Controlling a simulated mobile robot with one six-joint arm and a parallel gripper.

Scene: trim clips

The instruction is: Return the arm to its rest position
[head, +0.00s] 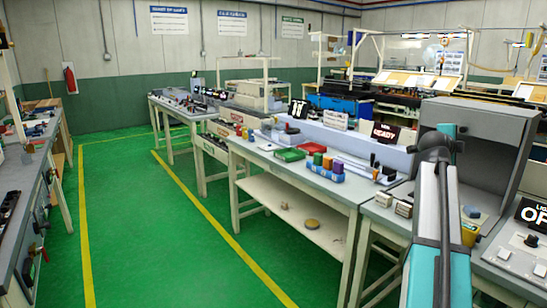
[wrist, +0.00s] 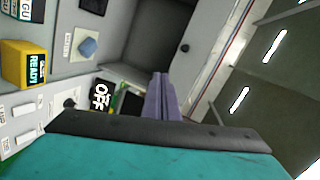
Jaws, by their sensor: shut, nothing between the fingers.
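My gripper (wrist: 161,76) shows in the wrist view as two purple-grey fingers pressed together, shut with nothing between them. It points toward a dark opening in a grey cabinet (wrist: 118,73). In the head view my arm (head: 438,220) rises at the right, a teal and grey link with a black joint on top, in front of the grey open-fronted cabinet (head: 510,150). The gripper itself is hidden or not distinguishable in that view.
In the wrist view, a yellow READY block (wrist: 15,65), a blue knob (wrist: 87,46) and an OFF sign (wrist: 101,96) lie at left. In the head view, the workbench (head: 345,188) carries coloured blocks (head: 325,164) and a READY sign (head: 386,133). The green floor (head: 130,220) is clear.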

